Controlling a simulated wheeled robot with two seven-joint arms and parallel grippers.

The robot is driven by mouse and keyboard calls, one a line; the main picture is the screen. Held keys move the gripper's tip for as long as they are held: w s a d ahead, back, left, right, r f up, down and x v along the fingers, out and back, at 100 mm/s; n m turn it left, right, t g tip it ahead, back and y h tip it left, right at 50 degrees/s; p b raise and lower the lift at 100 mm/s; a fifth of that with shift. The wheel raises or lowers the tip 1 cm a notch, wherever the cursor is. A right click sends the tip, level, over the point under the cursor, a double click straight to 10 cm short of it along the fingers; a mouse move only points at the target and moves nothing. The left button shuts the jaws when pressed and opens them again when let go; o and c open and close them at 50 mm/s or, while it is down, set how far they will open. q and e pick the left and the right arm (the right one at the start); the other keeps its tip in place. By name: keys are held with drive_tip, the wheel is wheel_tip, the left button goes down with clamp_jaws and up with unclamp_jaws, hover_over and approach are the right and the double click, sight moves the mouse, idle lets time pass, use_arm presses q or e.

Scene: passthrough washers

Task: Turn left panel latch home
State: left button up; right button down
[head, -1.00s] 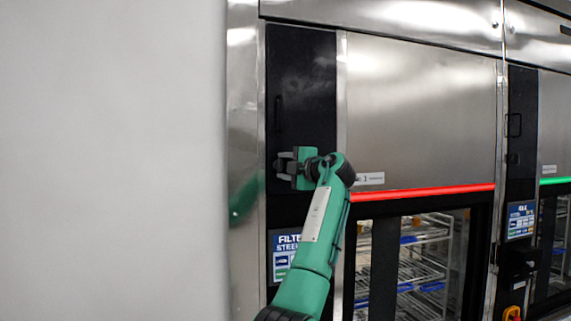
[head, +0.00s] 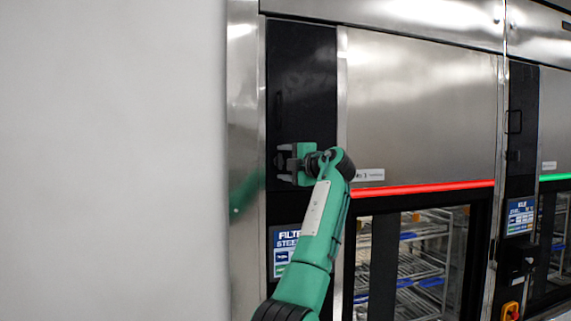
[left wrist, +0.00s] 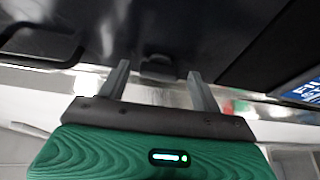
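The left washer's black panel (head: 300,85) is upright at the left of the head view. A small dark latch (left wrist: 158,64) shows on its face in the left wrist view, between my fingertips. Which way the latch is turned is too dark to tell. My left gripper (head: 283,160) is at the panel's lower part, its two grey fingers pointing at it. In the left wrist view the gripper (left wrist: 158,70) is open, one finger on each side of the latch; contact is not clear. In the head view the gripper covers the latch. My right gripper is out of view.
A dark recessed handle (left wrist: 42,42) is beside the latch in the left wrist view. A blue-and-white label (head: 285,252) is below the panel. A steel door with a red light bar (head: 425,188) is to the right, above a window onto racks. A plain pale wall (head: 110,160) fills the left.

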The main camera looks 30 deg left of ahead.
use_arm(q)
drive_tip(key=shift+s+d+f+b, duration=0.1)
drive_tip(key=shift+d+b, duration=0.3)
drive_tip(key=shift+d, duration=0.1)
drive_tip(key=b+v, duration=0.5)
drive_tip(key=v, duration=0.7)
drive_tip(key=shift+d, duration=0.4)
drive_tip(key=shift+s, duration=0.15)
